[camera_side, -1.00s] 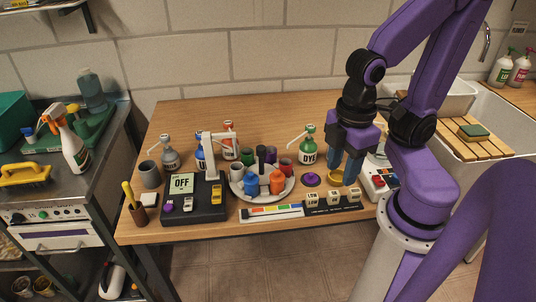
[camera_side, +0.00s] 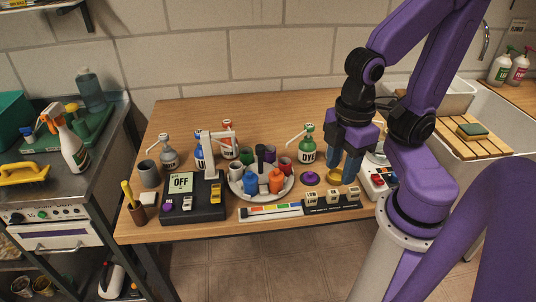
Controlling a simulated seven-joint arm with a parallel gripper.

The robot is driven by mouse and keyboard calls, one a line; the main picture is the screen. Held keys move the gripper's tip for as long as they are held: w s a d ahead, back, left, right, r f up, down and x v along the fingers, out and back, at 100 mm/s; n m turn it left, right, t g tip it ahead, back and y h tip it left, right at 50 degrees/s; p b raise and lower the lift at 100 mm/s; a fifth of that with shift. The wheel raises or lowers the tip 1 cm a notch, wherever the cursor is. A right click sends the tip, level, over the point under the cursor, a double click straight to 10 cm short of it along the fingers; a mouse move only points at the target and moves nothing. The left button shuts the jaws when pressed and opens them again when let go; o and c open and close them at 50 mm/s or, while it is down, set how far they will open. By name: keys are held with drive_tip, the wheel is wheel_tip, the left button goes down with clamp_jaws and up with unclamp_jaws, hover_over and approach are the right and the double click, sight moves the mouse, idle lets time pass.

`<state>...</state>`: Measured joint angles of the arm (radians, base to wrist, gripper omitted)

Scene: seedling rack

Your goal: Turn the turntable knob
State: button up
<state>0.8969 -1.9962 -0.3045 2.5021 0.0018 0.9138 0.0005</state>
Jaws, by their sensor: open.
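The turntable (camera_side: 237,190) is a pale round plate near the middle of the table, with cups and small bottles in blue, orange and other colours on it. A dark upright post (camera_side: 261,157) rises near its centre; it looks like the knob. My gripper (camera_side: 342,177) has blue fingers and is open and empty. It points down to the right of the turntable, above the right part of the table, apart from the post. A yellowish patch shows at the fingers; I cannot tell what it is.
A flat purple disc (camera_side: 310,178) lies between turntable and gripper. Labelled blocks (camera_side: 333,197) stand in front, beside a colour strip (camera_side: 272,211). A black device with an OFF screen (camera_side: 182,182) is left of the turntable.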

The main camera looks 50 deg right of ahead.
drive_tip(key=shift+o, duration=0.3)
drive_tip(key=shift+o, duration=0.9)
wheel_tip(320, 180, up, 8)
drive_tip(key=m, duration=2.7)
hover_over(260, 146)
wheel_tip(260, 146, down, 18)
drive_tip(key=shift+s+r, duration=0.1)
clamp_jaws()
